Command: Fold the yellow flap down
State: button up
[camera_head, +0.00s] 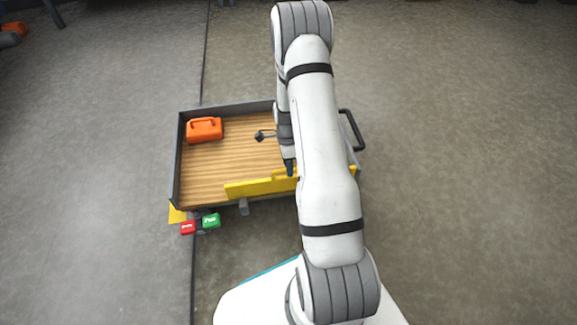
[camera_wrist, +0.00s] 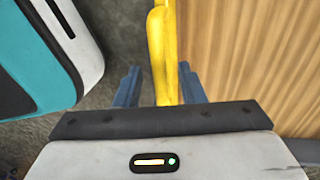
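The yellow flap (camera_head: 250,187) stands along the near edge of a wood-floored cart bed (camera_head: 225,165), partly hidden behind my arm. It looks raised, with its top edge above the floor of the bed. In the wrist view the flap (camera_wrist: 163,50) runs between the two blue fingers of my gripper (camera_wrist: 160,88). The fingers are apart, one on each side of the flap. A gap shows on the left side; the right finger is very close to the flap, and I cannot tell if it touches. In the head view my gripper (camera_head: 290,168) is at the flap's upper edge.
An orange canister (camera_head: 204,130) stands in the bed's far left corner. A small dark fitting (camera_head: 262,136) shows near the far side. A black handle (camera_head: 354,130) is at the right end.

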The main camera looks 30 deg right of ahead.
grip_shut()
dwell(0.3)
dwell(0.3)
